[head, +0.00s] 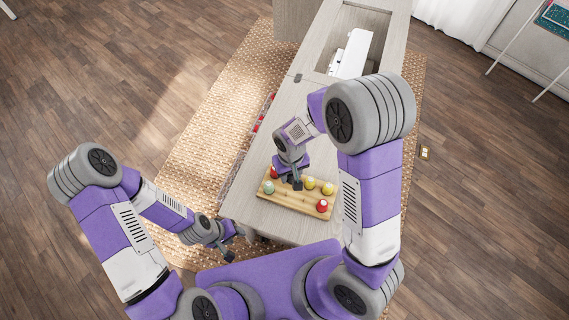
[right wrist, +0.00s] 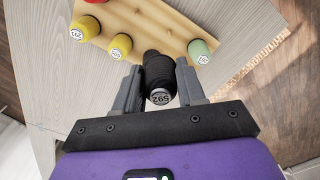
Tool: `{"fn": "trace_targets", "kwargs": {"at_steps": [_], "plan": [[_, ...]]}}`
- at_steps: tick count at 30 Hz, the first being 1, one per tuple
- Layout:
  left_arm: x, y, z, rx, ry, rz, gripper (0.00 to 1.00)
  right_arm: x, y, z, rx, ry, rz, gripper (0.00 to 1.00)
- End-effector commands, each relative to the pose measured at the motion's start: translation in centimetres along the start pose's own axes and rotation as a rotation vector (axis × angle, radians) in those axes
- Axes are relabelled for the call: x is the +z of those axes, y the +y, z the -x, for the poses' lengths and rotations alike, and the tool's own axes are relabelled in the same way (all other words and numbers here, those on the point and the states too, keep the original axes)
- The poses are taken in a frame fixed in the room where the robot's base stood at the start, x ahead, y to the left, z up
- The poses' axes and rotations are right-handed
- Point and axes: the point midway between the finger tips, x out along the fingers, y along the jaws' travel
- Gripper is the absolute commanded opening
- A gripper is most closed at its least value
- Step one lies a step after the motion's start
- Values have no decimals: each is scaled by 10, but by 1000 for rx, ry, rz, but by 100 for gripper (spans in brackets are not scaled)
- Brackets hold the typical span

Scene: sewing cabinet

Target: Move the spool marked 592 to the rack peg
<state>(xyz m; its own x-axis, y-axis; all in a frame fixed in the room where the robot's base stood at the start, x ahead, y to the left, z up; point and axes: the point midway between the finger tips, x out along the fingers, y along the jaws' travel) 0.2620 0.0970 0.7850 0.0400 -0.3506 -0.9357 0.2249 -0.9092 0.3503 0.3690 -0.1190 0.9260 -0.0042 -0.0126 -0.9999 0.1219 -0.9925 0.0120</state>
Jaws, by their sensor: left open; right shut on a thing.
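The black spool marked 592 (right wrist: 159,72) is between the fingers of my right gripper (right wrist: 159,88), with its label facing the right wrist camera. In the head view my right gripper (head: 291,178) is over the wooden rack (head: 285,203). The spool overlaps the rack's near edge in the wrist view; I cannot tell whether it touches the rack or a peg. The peg under it is hidden. My left gripper (head: 226,252) is open and empty, low beside the cabinet's near left corner.
The rack holds a green spool (head: 268,187), yellow spools (head: 310,183) and red spools (head: 322,205) close around my right gripper. The rack stands on the cabinet top (head: 250,200). A white sewing machine (head: 352,55) sits at the far end. The woven rug (head: 215,110) lies below.

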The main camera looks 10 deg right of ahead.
Motion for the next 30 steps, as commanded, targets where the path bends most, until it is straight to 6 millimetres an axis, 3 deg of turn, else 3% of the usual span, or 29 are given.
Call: {"fn": "trace_targets", "kwargs": {"at_steps": [1,5,11,19,22,30], "plan": [[1,3,8,0,-1,0,43,5,-8,5,-5,-1,18,11],[1,3,8,0,-1,0,43,8,-17,0,-11,3,34,11],[0,-2,-5,0,-1,1,43,8,-17,-17,-10,4,34,11],[-1,-12,-33,0,-1,1,43,8,-17,-54,-10,3,34,11],[-1,-10,-26,0,-1,1,43,7,-17,-46,-10,5,34,11],[-1,-12,-32,0,0,0,43,7,-17,-53,-10,4,34,11]]}}
